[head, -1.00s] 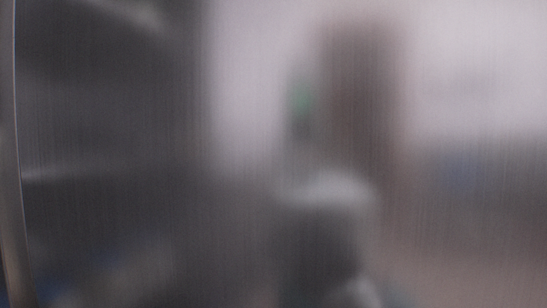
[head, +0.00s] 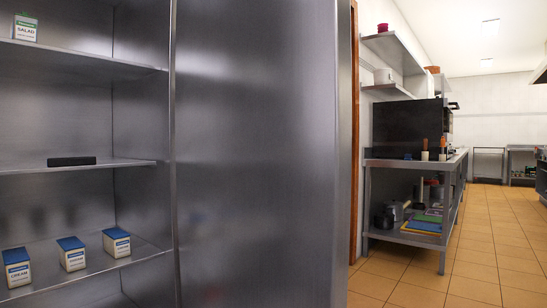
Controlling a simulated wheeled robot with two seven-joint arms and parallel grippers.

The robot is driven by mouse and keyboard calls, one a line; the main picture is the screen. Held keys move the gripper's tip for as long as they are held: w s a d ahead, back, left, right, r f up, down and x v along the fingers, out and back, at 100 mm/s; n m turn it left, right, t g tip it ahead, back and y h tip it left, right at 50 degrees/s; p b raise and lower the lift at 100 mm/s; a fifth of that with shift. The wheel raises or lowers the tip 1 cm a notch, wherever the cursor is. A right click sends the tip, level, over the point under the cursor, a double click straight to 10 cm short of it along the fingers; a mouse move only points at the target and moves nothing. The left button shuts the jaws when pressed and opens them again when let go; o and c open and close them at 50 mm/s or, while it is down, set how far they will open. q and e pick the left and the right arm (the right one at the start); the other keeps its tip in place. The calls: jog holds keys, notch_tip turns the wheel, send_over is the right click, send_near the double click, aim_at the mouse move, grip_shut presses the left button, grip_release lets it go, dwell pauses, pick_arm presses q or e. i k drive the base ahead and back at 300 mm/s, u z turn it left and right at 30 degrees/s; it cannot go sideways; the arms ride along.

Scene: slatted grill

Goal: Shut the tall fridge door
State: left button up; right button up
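The tall fridge stands open on the left in the head view, its steel shelves (head: 80,165) showing. A tall, smooth brushed-steel panel (head: 260,160) rises from floor level past the top of the frame, just right of the shelves. It adjoins the fridge's front edge (head: 173,150). I cannot tell for sure whether this panel is the open door or a fixed face beside it. No handle shows. Neither of my grippers is in view.
The shelves hold a salad box (head: 25,29), a dark flat block (head: 71,161) and blue-topped cartons, one of them a cream carton (head: 17,268). A steel counter (head: 405,165) with a lower shelf stands right of the panel. Tiled floor (head: 490,240) is clear at the right.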

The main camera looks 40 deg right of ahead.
aim_at(263, 94)
jog(key=k, duration=0.15)
jog(key=z, duration=2.75)
jog(key=i, duration=2.05)
jog(key=u, duration=3.2)
